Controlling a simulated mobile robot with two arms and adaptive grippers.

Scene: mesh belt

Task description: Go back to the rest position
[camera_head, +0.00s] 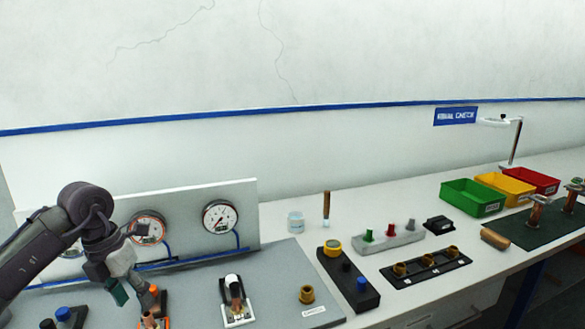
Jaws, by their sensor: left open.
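My left arm comes in from the left edge, bent, with its left gripper (131,290) pointing down. The gripper is open and hangs over the front left of the grey panel (275,270), in front of the gauge board. No object shows between its fingers. Close by its fingertips is an orange-based fitting (150,321), partly cut off by the bottom edge; I cannot tell whether they touch. My right gripper is not in view.
A white board (183,214) with round gauges stands behind the gripper. A white-based valve (236,305), a brass ring (307,294) and a black button box (347,280) are to the right. Farther right are green (470,198), yellow (505,187) and red (532,179) bins.

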